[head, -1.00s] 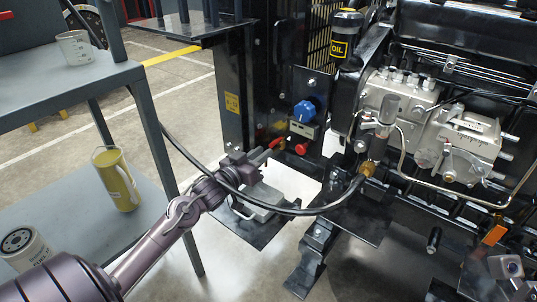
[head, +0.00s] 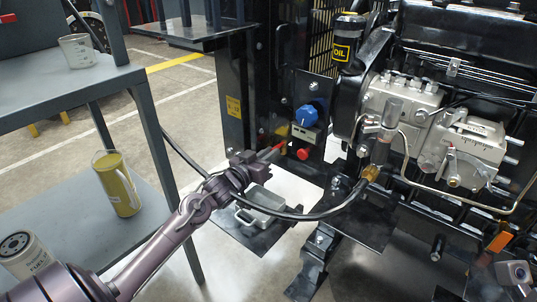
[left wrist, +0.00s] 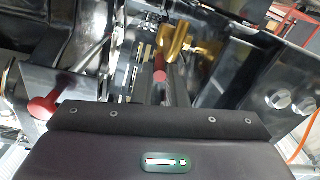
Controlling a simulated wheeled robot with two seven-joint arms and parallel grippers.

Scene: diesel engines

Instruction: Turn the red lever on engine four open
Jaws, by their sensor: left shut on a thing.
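The red lever (head: 279,148) shows as a short red piece at the tips of my left gripper (head: 265,157), left of a red button. In the left wrist view the red lever (left wrist: 160,73) is between the fingers, with a brass valve body (left wrist: 187,43) just beyond it. My left gripper is shut on the lever; the fingers hide part of it. The engine (head: 400,105) with its grey pump fills the right side of the head view. No number four can be read on it. My right gripper is not seen.
A blue knob (head: 306,116) and a red button (head: 303,153) sit on the panel near the lever. A black hose (head: 290,215) loops past my gripper. A grey shelf (head: 30,85) stands at left.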

